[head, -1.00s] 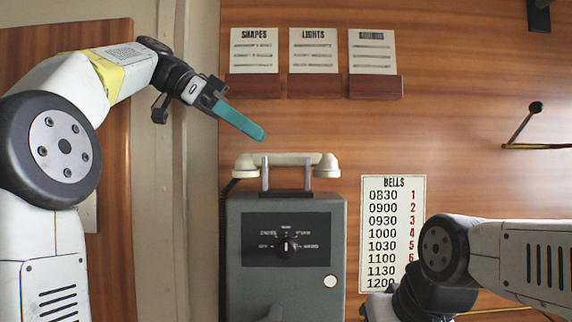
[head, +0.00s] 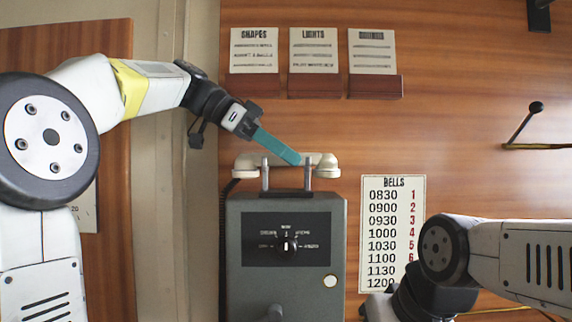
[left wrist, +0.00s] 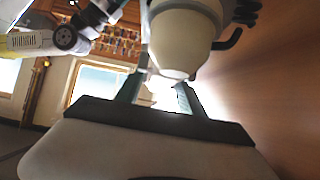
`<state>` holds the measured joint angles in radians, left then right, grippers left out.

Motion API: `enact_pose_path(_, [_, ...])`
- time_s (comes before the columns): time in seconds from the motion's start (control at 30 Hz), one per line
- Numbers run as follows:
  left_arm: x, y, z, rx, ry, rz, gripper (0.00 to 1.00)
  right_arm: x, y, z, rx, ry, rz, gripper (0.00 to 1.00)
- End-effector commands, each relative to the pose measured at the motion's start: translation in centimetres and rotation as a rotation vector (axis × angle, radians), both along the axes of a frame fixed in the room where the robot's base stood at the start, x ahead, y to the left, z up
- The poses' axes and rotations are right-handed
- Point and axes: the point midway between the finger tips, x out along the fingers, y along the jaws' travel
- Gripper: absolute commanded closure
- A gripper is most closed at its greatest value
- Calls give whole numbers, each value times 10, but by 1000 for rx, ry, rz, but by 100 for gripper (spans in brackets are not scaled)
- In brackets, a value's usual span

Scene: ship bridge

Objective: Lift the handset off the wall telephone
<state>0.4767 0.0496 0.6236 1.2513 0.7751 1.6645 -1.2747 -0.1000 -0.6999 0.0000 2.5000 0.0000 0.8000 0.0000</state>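The cream handset (head: 326,166) lies level across two grey cradle prongs on top of the grey wall telephone (head: 336,230). My left gripper (head: 297,158) reaches down from the upper left. The rounded end of the handset (left wrist: 185,40) looms just beyond and hides part of one finger. I cannot tell whether they touch it. My right arm is at the lower right; its fingers cannot be made out.
A dark cord hangs at the left of the telephone. Above are three cards over wooden holders (head: 317,87). A bells timetable (head: 393,225) is on the wall to the right. A dark lever (head: 535,108) sticks out at far right. The wall between is clear.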

Motion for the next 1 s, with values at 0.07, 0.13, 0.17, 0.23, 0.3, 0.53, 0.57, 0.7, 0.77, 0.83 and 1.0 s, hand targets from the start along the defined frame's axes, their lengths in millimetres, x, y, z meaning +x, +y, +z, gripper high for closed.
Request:
enact_pose_path(0.07, [0,0,0,0,0,0,73,0,0,0,0,0,0,48])
enact_pose_path(0.13, [0,0,0,0,0,0,86,0,0,0,0,0,0,48])
enact_pose_path(0.17, [0,0,0,0,0,0,92,0,0,0,0,0,0,48])
enact_pose_path(0.23, [0,0,0,0,0,0,100,0,0,0,0,0,0,48])
enact_pose_path(0.3, [0,0,0,0,0,0,100,0,0,0,0,0,0,48])
enact_pose_path(0.53, [0,0,1,-1,-1,-1,100,0,0,0,0,0,0,48])
enact_pose_path(0.57, [0,0,1,-1,-1,-1,100,0,0,0,0,0,0,48])
enact_pose_path(0.7, [0,0,4,-1,-2,-1,100,0,0,0,0,0,0,48])
enact_pose_path(0.77, [0,0,7,-2,-2,-2,100,0,0,0,0,0,0,48])
enact_pose_path(0.83, [0,0,12,-2,-2,-3,100,0,0,0,0,0,0,48])
enact_pose_path(1.0, [-3,0,16,1,-79,3,100,0,0,0,0,0,0,48])
